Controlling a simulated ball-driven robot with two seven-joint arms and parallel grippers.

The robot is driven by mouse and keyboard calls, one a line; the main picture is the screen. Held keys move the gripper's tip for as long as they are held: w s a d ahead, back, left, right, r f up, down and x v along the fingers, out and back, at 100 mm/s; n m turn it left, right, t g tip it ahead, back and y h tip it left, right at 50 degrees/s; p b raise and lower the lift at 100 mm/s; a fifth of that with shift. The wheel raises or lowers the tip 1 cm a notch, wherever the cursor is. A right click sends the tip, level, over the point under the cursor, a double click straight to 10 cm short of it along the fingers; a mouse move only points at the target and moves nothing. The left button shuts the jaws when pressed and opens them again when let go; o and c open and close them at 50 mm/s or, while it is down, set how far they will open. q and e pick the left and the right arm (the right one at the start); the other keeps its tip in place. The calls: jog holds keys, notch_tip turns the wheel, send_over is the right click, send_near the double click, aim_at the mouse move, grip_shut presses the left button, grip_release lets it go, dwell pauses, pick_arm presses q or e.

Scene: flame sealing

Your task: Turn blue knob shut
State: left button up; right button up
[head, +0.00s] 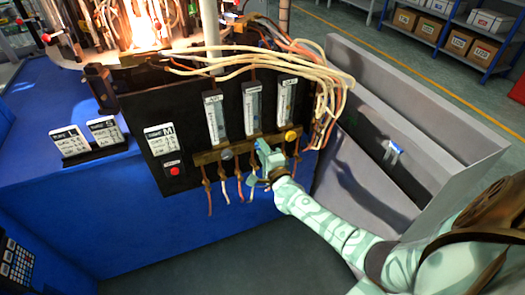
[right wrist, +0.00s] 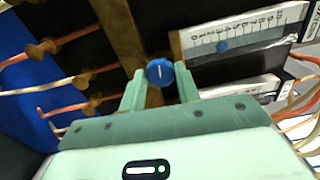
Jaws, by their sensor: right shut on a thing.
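The blue knob (right wrist: 160,72) sits between the two fingers of my right gripper (right wrist: 160,88) in the right wrist view, with a white line on its face running roughly up and down. The fingers are shut on its sides. In the head view my right gripper (head: 264,152) reaches up to the brass valve bar (head: 240,146) below the middle flow tube, and it hides the knob there. A grey knob (head: 227,154) is left of it on the bar and a yellow knob (head: 290,136) is right of it. My left gripper is not in view.
Three flow tubes (head: 252,108) stand above the bar on a black panel (head: 182,112). Hoses (head: 209,196) hang below, and pale cables (head: 300,62) loop over the right side. A red button (head: 174,171) is at lower left. A grey bin (head: 420,95) stands at right.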

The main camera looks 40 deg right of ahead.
jog(key=shift+m, duration=0.6)
jog(key=o, duration=1)
pick_arm(q)
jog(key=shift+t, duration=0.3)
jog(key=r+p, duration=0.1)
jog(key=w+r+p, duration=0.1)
jog(key=p, duration=0.1)
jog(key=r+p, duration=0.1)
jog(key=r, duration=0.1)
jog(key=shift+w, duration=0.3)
pick_arm(e)
jog(key=v, duration=1.6)
jog(key=shift+s+a, duration=0.15)
jog(key=shift+s, duration=0.05)
